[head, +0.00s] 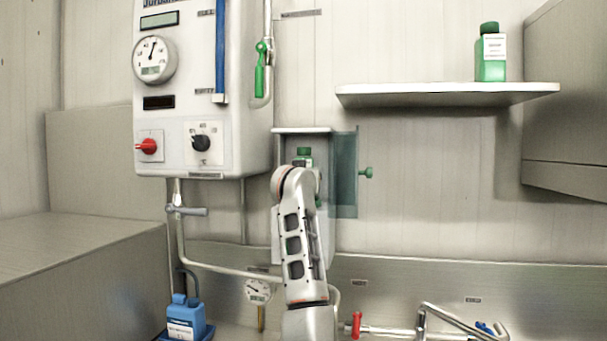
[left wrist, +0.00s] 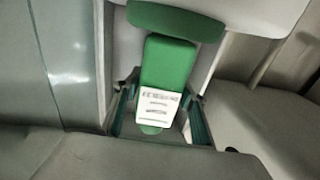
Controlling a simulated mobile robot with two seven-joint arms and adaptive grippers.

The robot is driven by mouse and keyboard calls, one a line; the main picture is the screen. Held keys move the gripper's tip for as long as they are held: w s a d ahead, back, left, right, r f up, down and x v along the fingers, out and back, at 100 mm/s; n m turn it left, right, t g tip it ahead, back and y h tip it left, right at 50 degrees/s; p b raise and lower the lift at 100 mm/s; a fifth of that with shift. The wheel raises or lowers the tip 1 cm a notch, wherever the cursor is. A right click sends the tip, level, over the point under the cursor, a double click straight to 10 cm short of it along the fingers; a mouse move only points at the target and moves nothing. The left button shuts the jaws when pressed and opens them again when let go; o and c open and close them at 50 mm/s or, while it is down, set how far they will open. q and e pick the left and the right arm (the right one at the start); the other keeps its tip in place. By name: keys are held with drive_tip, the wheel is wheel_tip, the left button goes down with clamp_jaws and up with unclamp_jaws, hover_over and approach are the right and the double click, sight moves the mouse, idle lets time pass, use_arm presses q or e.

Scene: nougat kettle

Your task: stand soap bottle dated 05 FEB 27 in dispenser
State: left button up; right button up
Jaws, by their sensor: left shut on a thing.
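My left gripper (left wrist: 160,118) is shut on a green soap bottle (left wrist: 168,62) with a white label, between its two fingers in the left wrist view. The date on that label is too small to read. In the head view, the green top of a bottle (head: 304,152) shows at the mouth of the grey dispenser (head: 301,132), behind my left arm. My arm hides the gripper and the lower bottle there, so I cannot tell whether the bottle rests on anything. The dispenser's teal door (head: 346,185) is open to the right. My right gripper is not in view.
Another green bottle (head: 491,56) with a white label stands on the white wall shelf (head: 440,96). A control box (head: 200,90) with gauges hangs left of the dispenser. A blue bottle (head: 184,312) stands at lower left. Pipes and a red-handled valve (head: 356,324) run along the bottom.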

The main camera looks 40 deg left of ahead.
use_arm(q)
drive_tip(key=shift+w+a+f, duration=0.1)
drive_tip(key=shift+w+f, duration=0.1)
drive_tip(key=shift+f, duration=0.1)
drive_tip(key=shift+r, duration=0.1)
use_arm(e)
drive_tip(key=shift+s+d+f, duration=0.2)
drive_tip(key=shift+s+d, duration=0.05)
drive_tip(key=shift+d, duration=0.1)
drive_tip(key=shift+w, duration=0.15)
use_arm(q)
drive_tip(key=o, duration=2)
drive_tip(key=shift+f, duration=0.2)
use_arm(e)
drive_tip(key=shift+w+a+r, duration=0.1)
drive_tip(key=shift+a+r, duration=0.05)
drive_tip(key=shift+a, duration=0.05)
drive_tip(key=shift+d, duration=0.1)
use_arm(q)
drive_tip(key=shift+s, duration=0.1)
